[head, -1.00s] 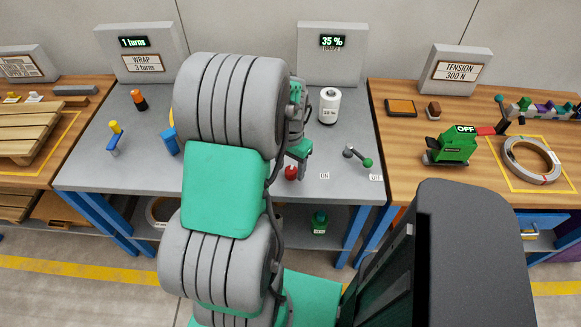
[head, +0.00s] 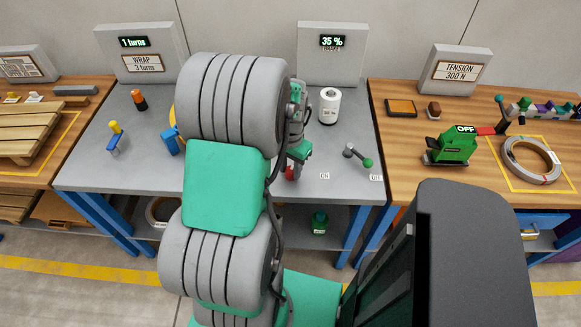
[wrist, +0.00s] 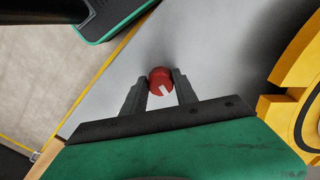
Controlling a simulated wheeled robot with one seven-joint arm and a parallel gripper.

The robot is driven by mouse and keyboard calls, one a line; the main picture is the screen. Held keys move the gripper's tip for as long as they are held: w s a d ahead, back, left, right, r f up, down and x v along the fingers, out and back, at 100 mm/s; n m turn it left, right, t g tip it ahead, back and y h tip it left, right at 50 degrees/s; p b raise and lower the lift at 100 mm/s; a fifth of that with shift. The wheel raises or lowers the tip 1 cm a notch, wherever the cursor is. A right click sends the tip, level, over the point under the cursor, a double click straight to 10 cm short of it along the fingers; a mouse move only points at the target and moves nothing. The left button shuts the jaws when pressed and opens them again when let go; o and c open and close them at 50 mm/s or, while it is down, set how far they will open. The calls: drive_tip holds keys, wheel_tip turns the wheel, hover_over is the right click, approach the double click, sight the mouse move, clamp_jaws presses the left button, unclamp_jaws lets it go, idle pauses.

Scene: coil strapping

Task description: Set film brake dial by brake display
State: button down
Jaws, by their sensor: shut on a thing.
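The red brake dial (wrist: 159,79) with a white pointer mark sits between the fingertips of my gripper (wrist: 161,76) in the wrist view. The fingers are shut on its two sides. The pointer aims down and slightly right in that view. In the head view a little of the red dial (head: 289,173) shows below my gripper (head: 295,158), near the front of the grey table. The brake display (head: 332,41) on the grey panel at the back reads 35 %.
A white film roll (head: 329,106) stands behind the dial. A lever with a green knob (head: 367,162) is to its right. A yellow part (wrist: 298,85) is at the right of the wrist view.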

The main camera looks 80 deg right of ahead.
sight(291, 171)
drive_tip(key=n, duration=0.5)
drive_tip(key=shift+p, duration=0.3)
drive_tip(key=c, duration=1)
unclamp_jaws()
drive_tip(key=shift+o, duration=0.2)
drive_tip(key=shift+r, duration=0.1)
wheel_tip(291, 171, up, 8)
drive_tip(key=shift+f, duration=0.15)
